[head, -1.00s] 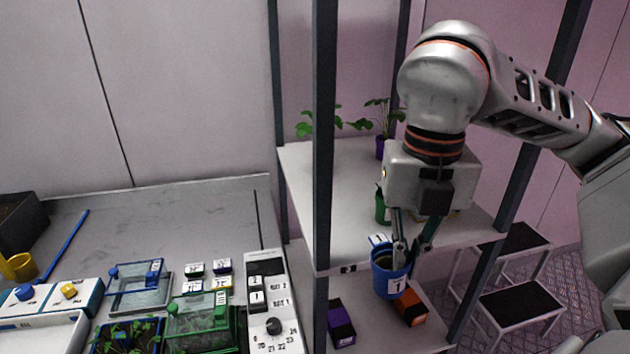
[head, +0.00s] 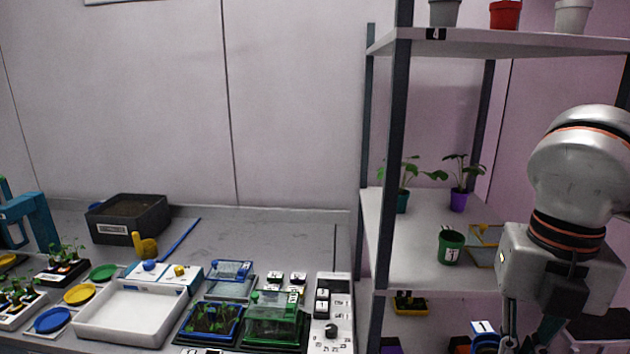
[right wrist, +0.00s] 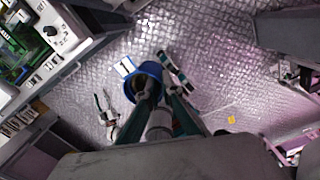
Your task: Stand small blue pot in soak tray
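The small blue pot (head: 486,343) is at the bottom edge of the head view, partly cut off, with a white tag at its rim. My right gripper (head: 528,343) is shut on the pot's rim and holds it in front of the shelf rack. In the right wrist view the blue pot (right wrist: 150,70) hangs between the fingers over the patterned floor, with dark soil inside. A shallow white tray (head: 135,314), which looks like the soak tray, sits on the bench at left and looks empty. My left gripper is not in view.
A green pot (head: 451,246) stands on the middle shelf, with plants behind. Green and blue lidded trays (head: 274,318) and a switch panel (head: 332,310) lie right of the white tray.

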